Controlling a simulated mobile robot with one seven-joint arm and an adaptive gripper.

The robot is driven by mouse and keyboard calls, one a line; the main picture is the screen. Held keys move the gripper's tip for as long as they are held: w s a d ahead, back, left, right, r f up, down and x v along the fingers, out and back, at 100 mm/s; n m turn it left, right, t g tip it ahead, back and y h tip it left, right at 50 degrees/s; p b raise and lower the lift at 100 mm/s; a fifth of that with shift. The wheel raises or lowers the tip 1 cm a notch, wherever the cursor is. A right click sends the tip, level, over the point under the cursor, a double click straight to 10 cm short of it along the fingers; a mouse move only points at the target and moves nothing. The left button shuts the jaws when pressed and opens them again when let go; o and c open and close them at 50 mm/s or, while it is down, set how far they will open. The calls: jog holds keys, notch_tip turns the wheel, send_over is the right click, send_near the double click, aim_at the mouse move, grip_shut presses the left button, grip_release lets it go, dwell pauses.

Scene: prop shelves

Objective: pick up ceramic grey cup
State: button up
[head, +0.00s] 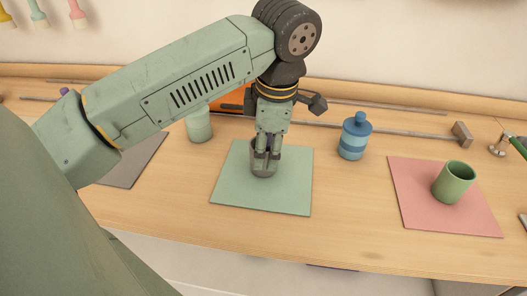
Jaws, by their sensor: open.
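A grey cup (263,173) stands on a pale green square mat (262,200) in the head view. My gripper (267,155) points down right over the cup, and its fingers overlap the cup's upper part in the picture. The fingers hide much of the rim. I cannot tell whether a finger is inside the cup or whether they touch it. The gripper is open.
A green cup (453,184) stands on a pink mat (415,212) at the right. A blue striped bottle (353,138) stands right of the green mat. A pale green container (199,126) stands behind it at the left. A long-handled hammer (462,133) lies along the back.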

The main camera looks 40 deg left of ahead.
aim_at(263, 175)
jog(key=f, duration=0.2)
jog(key=a+f+b, duration=0.1)
jog(key=f, duration=0.1)
grip_shut()
dwell(0.4)
dwell(0.4)
